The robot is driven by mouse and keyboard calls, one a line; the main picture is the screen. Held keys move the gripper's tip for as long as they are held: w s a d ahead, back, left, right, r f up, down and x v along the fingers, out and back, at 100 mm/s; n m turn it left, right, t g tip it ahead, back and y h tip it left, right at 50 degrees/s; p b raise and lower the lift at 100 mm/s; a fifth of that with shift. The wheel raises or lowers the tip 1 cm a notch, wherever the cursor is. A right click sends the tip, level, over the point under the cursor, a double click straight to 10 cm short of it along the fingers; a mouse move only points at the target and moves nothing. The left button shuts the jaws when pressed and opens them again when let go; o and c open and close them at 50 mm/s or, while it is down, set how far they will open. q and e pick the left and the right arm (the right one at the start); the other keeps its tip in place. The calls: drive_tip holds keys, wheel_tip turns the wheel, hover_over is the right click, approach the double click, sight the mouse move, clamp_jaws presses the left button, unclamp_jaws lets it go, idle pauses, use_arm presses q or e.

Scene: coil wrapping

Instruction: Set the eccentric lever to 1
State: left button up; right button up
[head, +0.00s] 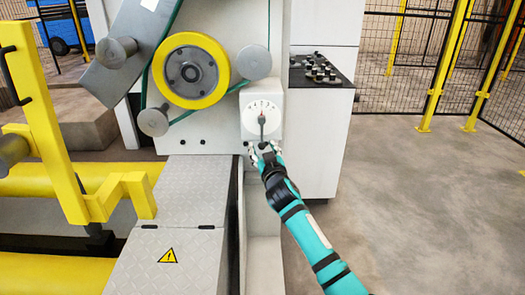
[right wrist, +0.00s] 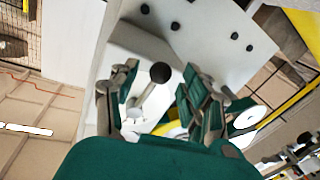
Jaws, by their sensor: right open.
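The eccentric lever (head: 262,122) is on a white box with a round number dial (head: 263,107) on the machine's front. It seems to point down from the dial; the number it stands at is too small to read. In the right wrist view, a lever with a black ball knob (right wrist: 160,73) and a pale rod shows between the fingers. My right gripper (head: 265,151) is just below the dial in the head view. It is open, with its fingers (right wrist: 160,94) either side of the lever and apparently not closed on it. My left gripper is out of view.
A yellow-rimmed wheel (head: 190,71) with a green belt and grey rollers is left of the dial. A dark control panel (head: 321,70) is to the right. A grey plated step (head: 180,215) and yellow guard (head: 45,120) stand at left. The floor at right (head: 430,210) is clear.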

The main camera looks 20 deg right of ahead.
drive_tip(key=shift+w, duration=0.6)
clamp_jaws()
